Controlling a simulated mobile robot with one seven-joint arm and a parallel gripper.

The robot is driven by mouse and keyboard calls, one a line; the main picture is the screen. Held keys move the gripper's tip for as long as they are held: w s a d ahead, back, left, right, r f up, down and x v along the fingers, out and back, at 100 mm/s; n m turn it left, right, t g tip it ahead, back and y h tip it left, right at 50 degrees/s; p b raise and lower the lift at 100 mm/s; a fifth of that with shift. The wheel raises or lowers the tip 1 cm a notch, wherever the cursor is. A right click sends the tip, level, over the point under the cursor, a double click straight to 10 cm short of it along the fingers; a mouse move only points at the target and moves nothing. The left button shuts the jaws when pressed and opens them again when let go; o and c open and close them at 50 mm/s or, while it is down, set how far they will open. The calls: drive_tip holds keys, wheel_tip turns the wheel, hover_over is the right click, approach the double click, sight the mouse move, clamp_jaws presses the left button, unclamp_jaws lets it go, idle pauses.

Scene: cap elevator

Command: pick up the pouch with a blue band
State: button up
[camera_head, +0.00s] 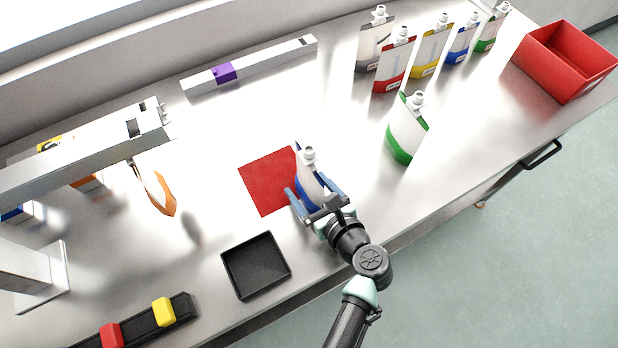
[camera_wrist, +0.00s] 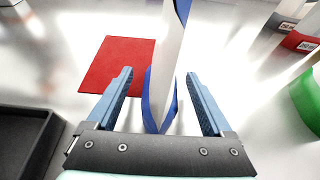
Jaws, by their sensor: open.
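A white pouch with a blue band (camera_head: 308,178) stands upright at the right edge of a red square mat (camera_head: 262,186). My gripper (camera_head: 316,193) is open around it, with one blue finger on each side. In the wrist view the pouch (camera_wrist: 163,85) is seen edge-on between the two fingers of my gripper (camera_wrist: 158,95), with a visible gap on both sides. Another blue-banded pouch (camera_head: 462,44) stands in the back row. Its lower part is partly hidden.
A green-banded pouch (camera_head: 406,130) stands to the right of my gripper. Several pouches line the back, beside a red bin (camera_head: 567,62). A black tray (camera_head: 256,266) lies to the front left. A metal arm-like fixture (camera_head: 90,150) overhangs the left side.

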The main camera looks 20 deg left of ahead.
sight(316, 171)
drive_tip(key=shift+w+a, duration=0.1)
clamp_jaws()
wheel_tip(316, 171, up, 10)
drive_tip(key=shift+p, duration=0.6)
idle(0.5)
